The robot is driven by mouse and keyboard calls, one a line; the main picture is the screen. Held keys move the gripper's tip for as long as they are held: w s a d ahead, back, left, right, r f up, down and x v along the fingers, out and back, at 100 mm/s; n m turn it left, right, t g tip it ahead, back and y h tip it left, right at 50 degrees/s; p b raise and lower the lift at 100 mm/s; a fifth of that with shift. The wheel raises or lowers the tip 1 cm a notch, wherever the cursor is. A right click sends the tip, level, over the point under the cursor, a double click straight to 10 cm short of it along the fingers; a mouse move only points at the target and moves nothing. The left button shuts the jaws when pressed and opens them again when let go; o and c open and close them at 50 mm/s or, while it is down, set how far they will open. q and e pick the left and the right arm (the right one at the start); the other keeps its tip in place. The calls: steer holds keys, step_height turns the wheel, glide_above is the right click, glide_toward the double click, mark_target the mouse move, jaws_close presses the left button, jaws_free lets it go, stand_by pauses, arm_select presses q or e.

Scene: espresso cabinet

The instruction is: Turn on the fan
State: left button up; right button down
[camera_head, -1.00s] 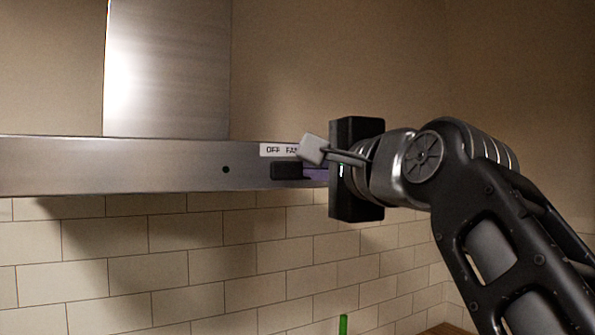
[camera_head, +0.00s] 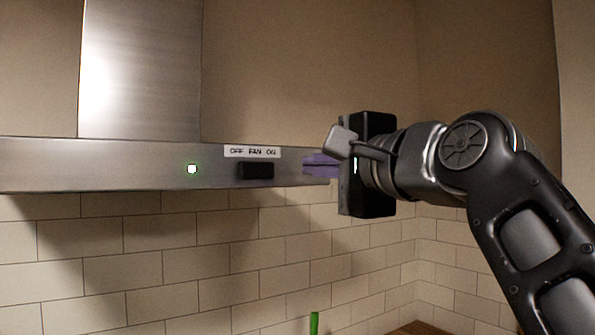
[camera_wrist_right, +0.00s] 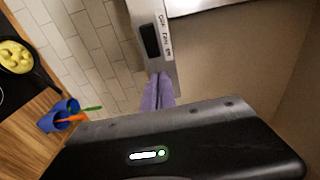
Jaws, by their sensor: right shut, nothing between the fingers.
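The fan switch (camera_head: 256,170) is a dark block on the front of the steel range hood (camera_head: 130,172), below a white label (camera_head: 252,152) reading "OFF FAN ON". A small indicator (camera_head: 192,169) left of the switch glows white with a green rim. My right gripper (camera_head: 318,165) has its purple fingers shut and empty, to the right of the switch and apart from it, near the hood's right end. The wrist view also shows the switch (camera_wrist_right: 150,40), with the shut fingers (camera_wrist_right: 158,90) beyond the label's ON end. My left gripper is not in view.
White wall tiles (camera_head: 200,260) lie below the hood. A green item (camera_head: 314,322) stands at the bottom edge. The wrist view shows blue cups (camera_wrist_right: 58,117) with utensils on a wooden counter and a pan with yellow food (camera_wrist_right: 15,57). The wall right of my arm is clear.

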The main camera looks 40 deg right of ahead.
steer(key=s+d+b, duration=0.1)
steer(key=s, duration=0.5)
steer(key=shift+f, duration=0.3)
steer(key=shift+s, duration=0.15)
